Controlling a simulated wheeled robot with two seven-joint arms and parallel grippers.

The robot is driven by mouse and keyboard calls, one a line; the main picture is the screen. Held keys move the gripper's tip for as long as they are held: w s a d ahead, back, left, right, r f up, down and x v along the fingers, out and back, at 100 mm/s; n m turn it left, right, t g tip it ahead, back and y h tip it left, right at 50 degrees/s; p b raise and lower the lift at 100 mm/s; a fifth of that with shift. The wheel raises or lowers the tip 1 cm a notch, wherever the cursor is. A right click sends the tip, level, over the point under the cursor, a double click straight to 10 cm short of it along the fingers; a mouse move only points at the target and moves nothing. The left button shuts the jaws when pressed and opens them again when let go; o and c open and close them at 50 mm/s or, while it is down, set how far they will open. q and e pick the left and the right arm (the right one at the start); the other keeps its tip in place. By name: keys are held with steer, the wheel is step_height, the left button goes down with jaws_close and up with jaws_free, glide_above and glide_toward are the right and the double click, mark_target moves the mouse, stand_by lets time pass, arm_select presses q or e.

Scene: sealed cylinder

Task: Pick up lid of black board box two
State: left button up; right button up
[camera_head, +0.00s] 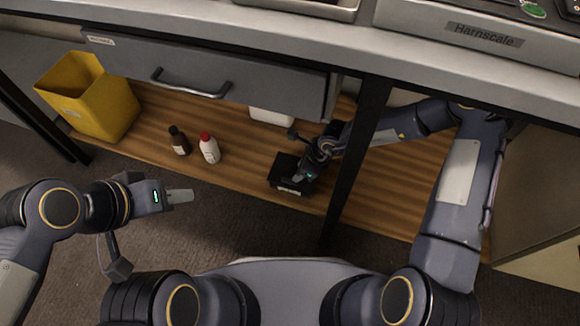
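A small black box (281,171) with a white label on its front side sits on the wooden lower shelf, near its front edge. I take it to be the black board box. I cannot make out its lid apart from its body. My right gripper (300,178) reaches in from the right behind the table leg, and its fingertips are at the box's top right part. Whether they touch or hold the lid is too small to tell. My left gripper (180,196) is over the floor at the left, away from the box, with nothing seen in it. Its fingers show side-on.
A dark bottle (179,141) and a white bottle with a red cap (210,149) stand left of the box. A yellow bin (95,97) is at the far left. A grey drawer (205,75) hangs above the shelf (235,171). A black table leg (357,150) stands right of the box.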

mark_target(290, 180)
steer(key=shift+b+x, duration=0.5)
steer(key=shift+x, duration=0.65)
steer(key=b+x, duration=0.3)
steer(key=x, duration=0.1)
steer(key=shift+s+f+b, duration=0.15)
steer(key=shift+s+b, duration=0.15)
steer(key=shift+w+a+f, duration=0.1)
steer(key=shift+a+f, duration=0.15)
steer(key=shift+f, duration=0.1)
steer(key=shift+r, duration=0.1)
jaws_close()
